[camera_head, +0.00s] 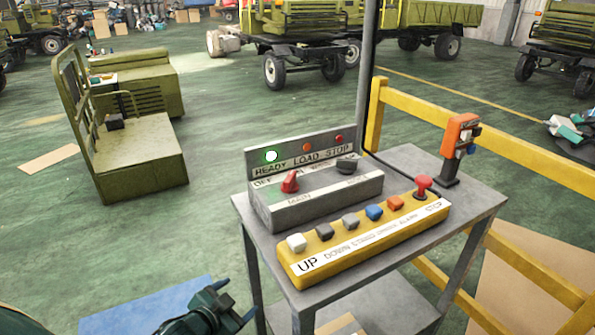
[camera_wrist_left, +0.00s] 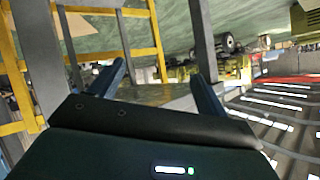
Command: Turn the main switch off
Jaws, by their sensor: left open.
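The main switch (camera_head: 290,182) is a red knob above the "MAIN" label on the grey control box (camera_head: 320,201). The box stands on a grey metal table. A dark knob (camera_head: 347,165) sits to the right of the red one. My left gripper (camera_head: 236,303) is low at the bottom of the head view, left of the table and well below the switch. It is empty, and its two fingers stand apart in the left wrist view (camera_wrist_left: 158,80). The switch cannot be made out in the wrist view. My right gripper is not in view.
A yellow button box (camera_head: 365,241) with coloured buttons and a red stop knob (camera_head: 424,184) lies in front of the grey box. An orange handheld unit (camera_head: 459,135) stands at the table's right. A grey post rises behind the table. Yellow railing (camera_head: 500,136) stands right.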

